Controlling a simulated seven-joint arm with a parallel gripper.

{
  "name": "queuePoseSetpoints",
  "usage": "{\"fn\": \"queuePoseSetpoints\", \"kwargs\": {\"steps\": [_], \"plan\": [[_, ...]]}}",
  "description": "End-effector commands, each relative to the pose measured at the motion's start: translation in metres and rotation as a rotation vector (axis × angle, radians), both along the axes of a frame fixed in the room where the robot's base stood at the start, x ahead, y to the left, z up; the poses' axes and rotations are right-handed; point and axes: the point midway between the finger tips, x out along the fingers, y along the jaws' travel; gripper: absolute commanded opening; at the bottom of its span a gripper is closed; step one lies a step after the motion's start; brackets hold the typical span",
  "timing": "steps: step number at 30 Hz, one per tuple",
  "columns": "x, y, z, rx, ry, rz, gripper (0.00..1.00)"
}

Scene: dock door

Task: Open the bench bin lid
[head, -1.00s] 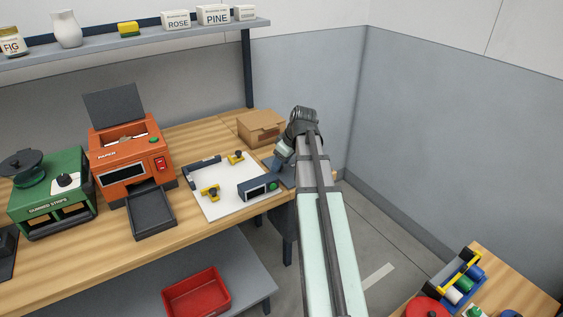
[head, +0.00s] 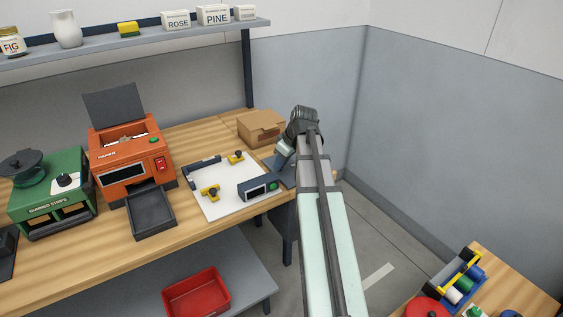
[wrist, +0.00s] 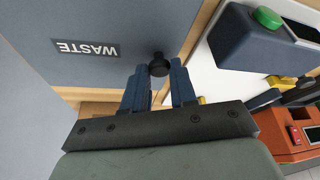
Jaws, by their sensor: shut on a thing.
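The bench bin lid (wrist: 100,70) is a blue-grey panel with a WASTE label and a small black knob (wrist: 158,66), seen in the wrist view. My gripper (wrist: 159,70) has its two dark blue fingers on either side of the knob and is shut on it. In the head view, only a dark sliver of the bin (head: 286,176) shows at the bench's right end, and my arm hides the rest. The fingers are hidden there too. The lid looks flat, but I cannot tell whether it is raised at all.
A cardboard box (head: 261,127) stands behind. An orange machine (head: 128,160) is further left. The grey wall is at the right.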

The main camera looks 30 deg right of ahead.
Motion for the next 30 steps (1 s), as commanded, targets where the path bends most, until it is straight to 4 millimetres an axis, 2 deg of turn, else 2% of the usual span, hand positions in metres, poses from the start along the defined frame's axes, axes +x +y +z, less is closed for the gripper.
{"fn": "queuePoseSetpoints", "kwargs": {"steps": [5, 11, 21, 30], "plan": [[0.001, -0.004, 0.009, 0.054, 0.001, -0.001, 0.0], [0.002, -0.016, 0.03, 0.183, 0.0, -0.003, 0.0], [0.002, -0.046, 0.07, 0.48, 0.0, -0.001, 0.0], [0.001, -0.073, 0.092, 0.695, 0.001, 0.0, 0.0]]}}
